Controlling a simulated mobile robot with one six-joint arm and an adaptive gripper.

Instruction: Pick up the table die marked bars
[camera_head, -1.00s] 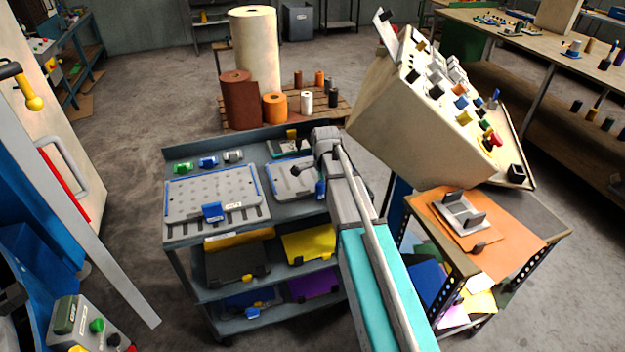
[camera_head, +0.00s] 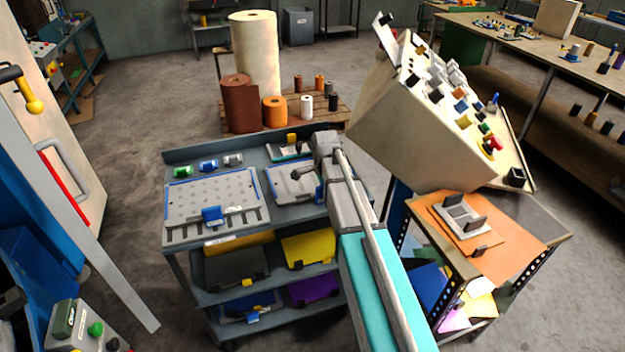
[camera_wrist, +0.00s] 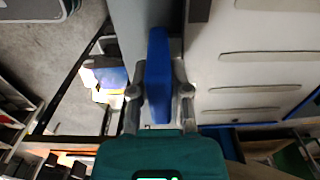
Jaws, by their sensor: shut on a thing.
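The table die marked bars appears as a pale grey plate (camera_head: 291,184) on the right of the cart's top, partly hidden by my arm. In the wrist view, the pale plate (camera_wrist: 260,72) fills the right side and shows several long raised bars. A blue handle (camera_wrist: 158,70) stands at its left edge. My gripper (camera_wrist: 159,92) has its two fingers closed on either side of this blue handle. In the head view, my arm hides most of the gripper (camera_head: 322,190). I cannot tell whether the plate is clear of the cart top.
A larger dotted plate (camera_head: 185,200) with a blue handle lies left on the grey cart (camera_head: 180,157). Green, blue and grey small items sit behind it. A slanted control console (camera_head: 400,140) stands close to the right of my arm. A small cart with an orange top (camera_head: 515,245) is below it.

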